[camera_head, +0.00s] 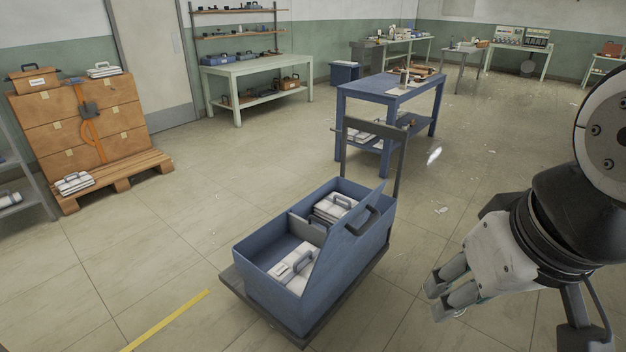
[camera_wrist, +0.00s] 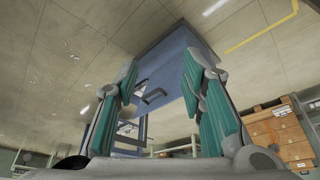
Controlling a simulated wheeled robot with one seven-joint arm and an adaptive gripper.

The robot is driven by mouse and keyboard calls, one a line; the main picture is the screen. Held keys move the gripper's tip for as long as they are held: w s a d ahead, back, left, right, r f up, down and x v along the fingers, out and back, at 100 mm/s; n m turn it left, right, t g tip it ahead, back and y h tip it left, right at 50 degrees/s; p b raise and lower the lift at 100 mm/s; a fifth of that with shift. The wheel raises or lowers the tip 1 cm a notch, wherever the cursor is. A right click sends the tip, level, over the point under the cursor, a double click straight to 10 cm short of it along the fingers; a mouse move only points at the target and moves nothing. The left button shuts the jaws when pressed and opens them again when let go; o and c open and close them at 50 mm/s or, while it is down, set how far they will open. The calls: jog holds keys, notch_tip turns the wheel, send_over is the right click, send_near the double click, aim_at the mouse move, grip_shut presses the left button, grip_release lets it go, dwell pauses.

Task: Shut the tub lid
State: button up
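The blue tub (camera_head: 275,296) stands on a low dark cart. Its blue lid (camera_head: 338,243) is open, tilted steeply up along the tub's right side. A dark handle (camera_head: 362,221) is on the lid; a dark handle also shows in the wrist view (camera_wrist: 153,95). White bundles with grey handles lie inside the tub, on both sides of a divider. My gripper (camera_head: 440,297) is to the right of the tub, apart from it. In the wrist view my gripper (camera_wrist: 160,64) has its teal-padded fingers spread, with nothing between them, facing the blue tub.
The cart (camera_head: 243,290) has an upright push handle (camera_head: 374,133) behind the tub. A blue table (camera_head: 385,91) stands beyond it. Floor around the cart is mostly clear, with a yellow line (camera_head: 165,322) at front left.

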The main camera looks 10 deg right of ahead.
jog(key=shift+f, duration=0.15)
jog(key=c, duration=0.4)
jog(key=w+f+m+b, duration=0.1)
jog(key=w+a+f+m+g+y+b, duration=0.1)
jog(key=f, duration=0.1)
jog(key=w+f+g+b, duration=0.1)
jog(key=f+b, duration=0.1)
jog(key=shift+w+a+m+y, duration=0.15)
jog(key=shift+a+m+y, duration=0.15)
jog(key=shift+a+m, duration=0.1)
grip_shut()
jog(key=w+f+m+y+b, duration=0.9)
jog(key=w+f+m+b, duration=0.3)
jog(key=w, duration=0.5)
jog(key=w+d+f+m+t+y+b, duration=0.1)
jog(key=w+d+f+m+t+b, duration=0.5)
jog(key=d, duration=0.4)
jog(key=w+d+f+m+t+y+b, duration=0.2)
jog(key=w+d+f+m+t+b, duration=0.3)
jog(key=w+d+f, duration=0.35)
jog(key=w+a+r+m+b, duration=0.1)
jog(key=w+a+b, duration=0.2)
jog(key=w+a, duration=0.6)
jog(key=shift+w, duration=0.35)
